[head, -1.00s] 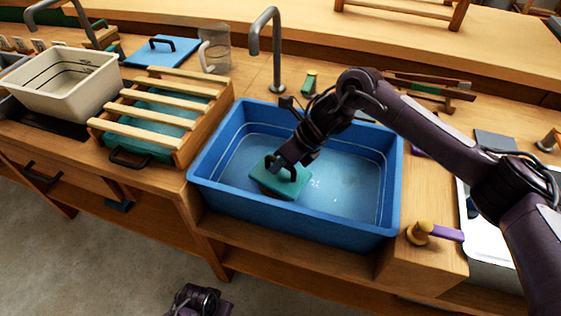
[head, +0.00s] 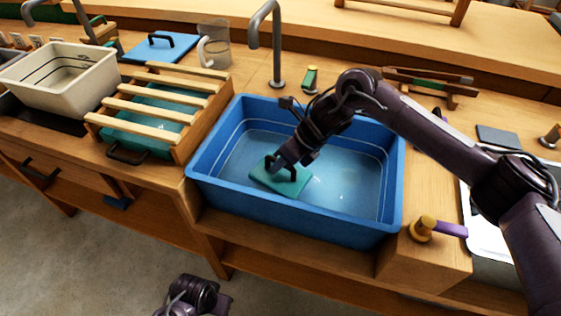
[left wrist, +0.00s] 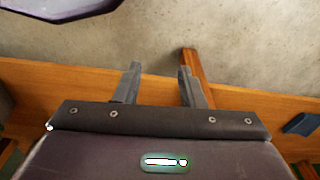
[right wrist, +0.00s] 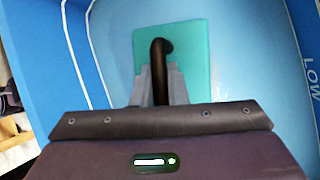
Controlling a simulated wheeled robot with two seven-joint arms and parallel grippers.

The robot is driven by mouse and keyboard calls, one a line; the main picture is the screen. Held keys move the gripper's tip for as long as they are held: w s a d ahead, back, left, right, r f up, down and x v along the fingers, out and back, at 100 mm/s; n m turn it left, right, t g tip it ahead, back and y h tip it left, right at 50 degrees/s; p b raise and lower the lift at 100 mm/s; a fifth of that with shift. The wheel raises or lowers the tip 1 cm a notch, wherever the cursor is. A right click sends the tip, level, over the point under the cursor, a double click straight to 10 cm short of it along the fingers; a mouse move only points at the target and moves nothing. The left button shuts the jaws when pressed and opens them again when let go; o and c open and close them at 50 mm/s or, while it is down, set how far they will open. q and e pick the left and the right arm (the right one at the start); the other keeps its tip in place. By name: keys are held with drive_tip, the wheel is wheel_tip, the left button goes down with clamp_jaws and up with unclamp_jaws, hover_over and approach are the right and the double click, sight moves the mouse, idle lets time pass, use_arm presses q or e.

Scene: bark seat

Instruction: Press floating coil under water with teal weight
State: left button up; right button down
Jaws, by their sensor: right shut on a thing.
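The teal weight (head: 288,187) is a flat slab with a dark arched handle, inside the blue basin (head: 290,217) toward its left front. My right gripper (head: 283,168) is shut on the weight's handle; the right wrist view shows the fingers (right wrist: 160,85) on the dark handle above the teal slab (right wrist: 195,50). The water in the basin looks shallow and clear blue. The coil is not visible; whether it lies under the weight I cannot tell. My left gripper (left wrist: 158,85) is open and empty, low over the floor in front of the bench.
A slatted wooden rack (head: 160,105) stands left of the basin, with a cream tub (head: 62,85) beyond it. A tap (head: 276,50) rises behind the basin. A purple-handled valve (head: 437,228) sits at the right front corner. The floor in front is clear.

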drive_tip(key=shift+f, duration=0.15)
drive_tip(key=shift+f+b, duration=0.3)
drive_tip(key=shift+b, duration=0.15)
drive_tip(key=shift+f, duration=0.35)
drive_tip(key=shift+f+b, duration=0.1)
drive_tip(key=shift+b, duration=0.25)
use_arm(q)
wheel_tip(320, 180, up, 6)
drive_tip(key=shift+s+d, duration=0.2)
drive_tip(key=shift+s, duration=0.1)
